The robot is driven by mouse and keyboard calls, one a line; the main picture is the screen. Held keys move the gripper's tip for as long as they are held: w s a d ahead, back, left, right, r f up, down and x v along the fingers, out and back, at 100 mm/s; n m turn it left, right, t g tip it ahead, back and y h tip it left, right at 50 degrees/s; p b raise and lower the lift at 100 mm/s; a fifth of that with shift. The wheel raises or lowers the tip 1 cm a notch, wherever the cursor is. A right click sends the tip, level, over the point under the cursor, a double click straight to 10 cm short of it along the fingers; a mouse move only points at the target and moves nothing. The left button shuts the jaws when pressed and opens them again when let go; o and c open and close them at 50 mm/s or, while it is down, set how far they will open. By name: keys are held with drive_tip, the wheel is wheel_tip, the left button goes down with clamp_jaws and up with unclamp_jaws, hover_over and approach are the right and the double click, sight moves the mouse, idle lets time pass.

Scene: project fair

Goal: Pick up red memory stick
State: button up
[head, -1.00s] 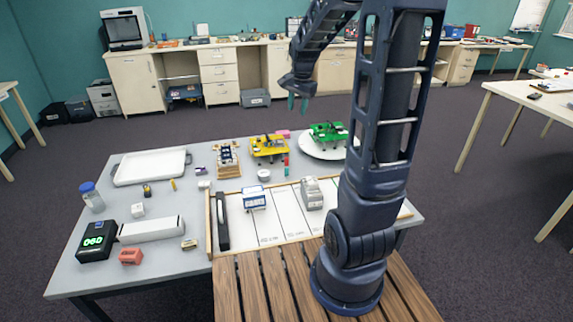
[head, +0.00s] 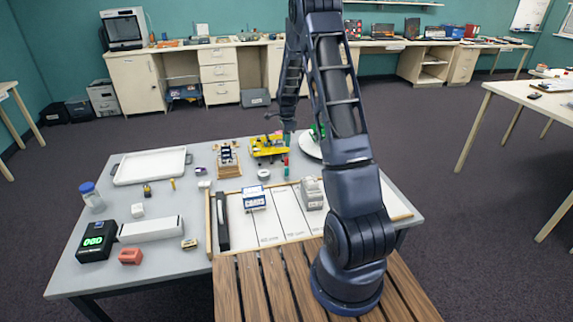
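A small red piece that looks like the red memory stick (head: 286,171) is on the grey table, just right of the yellow model. It is too small to make out its shape, and a small teal piece lies close to it. My gripper (head: 287,139) is at the far side of the table, pointing down with teal fingertips, a little behind the red piece in the picture. I see no object in it. The fingers overlap in this view, so their opening is hidden.
The yellow model (head: 266,146) stands close left of my gripper, and a white round plate (head: 308,148) with a green model is close right, partly behind my arm. A grey roll (head: 264,174) and a wood-edged board (head: 268,230) lie nearer. The table's left side holds a white tray (head: 150,167).

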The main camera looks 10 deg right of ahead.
sight(287, 158)
drive_tip(key=f, duration=0.1)
drive_tip(key=w+f, duration=0.1)
drive_tip(key=f, duration=0.1)
drive_tip(key=shift+w+f+m, duration=0.1)
drive_tip(key=shift+f+m, duration=0.1)
drive_tip(key=shift+m, duration=0.2)
drive_tip(key=f, duration=1)
drive_tip(key=shift+d+f, duration=0.2)
drive_tip(key=shift+f, duration=0.15)
clamp_jaws()
